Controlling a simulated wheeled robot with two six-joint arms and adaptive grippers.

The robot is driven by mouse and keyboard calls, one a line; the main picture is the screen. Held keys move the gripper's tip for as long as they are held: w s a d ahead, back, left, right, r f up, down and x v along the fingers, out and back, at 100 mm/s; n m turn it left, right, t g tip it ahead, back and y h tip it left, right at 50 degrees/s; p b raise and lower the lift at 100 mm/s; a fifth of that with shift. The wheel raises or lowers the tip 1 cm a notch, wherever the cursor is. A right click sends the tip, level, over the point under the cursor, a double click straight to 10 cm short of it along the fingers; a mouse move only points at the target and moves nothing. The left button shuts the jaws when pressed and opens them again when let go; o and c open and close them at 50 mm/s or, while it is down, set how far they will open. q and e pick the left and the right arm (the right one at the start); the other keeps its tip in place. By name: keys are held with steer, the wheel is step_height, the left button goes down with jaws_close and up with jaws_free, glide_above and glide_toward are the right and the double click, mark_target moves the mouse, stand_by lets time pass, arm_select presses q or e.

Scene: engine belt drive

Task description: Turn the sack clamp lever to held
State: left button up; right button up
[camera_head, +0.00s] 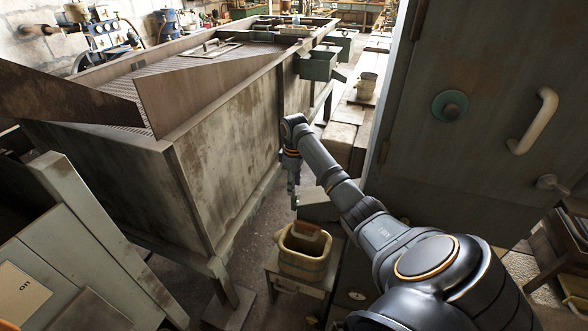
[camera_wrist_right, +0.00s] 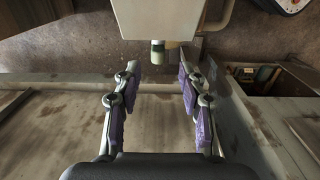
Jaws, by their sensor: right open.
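My right gripper (camera_head: 293,198) hangs at the end of my right arm, beside the long wooden trough (camera_head: 225,125), above the floor. In the right wrist view the right gripper (camera_wrist_right: 159,72) is open, its purple pads apart with nothing between them. Just beyond the fingertips is a pale box-like part (camera_wrist_right: 160,20) with a short stub (camera_wrist_right: 158,51) banded dark green and white below it. The stub appears apart from both pads. I cannot tell whether it is the sack clamp lever; no lever is clearly recognisable in either view. My left gripper is not in view.
A yellowish bucket (camera_head: 303,262) stands on a low stand below the right gripper. A grey cabinet (camera_head: 490,75) with a white handle (camera_head: 533,121) stands at the right. Floor shows between trough and bucket.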

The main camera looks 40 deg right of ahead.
mark_target(294, 203)
steer(key=shift+s+a+f, duration=0.1)
steer(key=shift+s+f, duration=0.05)
steer(key=shift+f, duration=0.8)
steer(key=f, duration=0.4)
steer(key=shift+w+d+f, duration=0.15)
steer(key=shift+w+d, duration=0.05)
steer(key=shift+w, duration=0.05)
step_height(294, 203, down, 4)
steer(key=shift+r, duration=0.15)
steer(key=c, duration=0.5)
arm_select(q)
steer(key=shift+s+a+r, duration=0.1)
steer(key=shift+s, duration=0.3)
arm_select(e)
jaws_close()
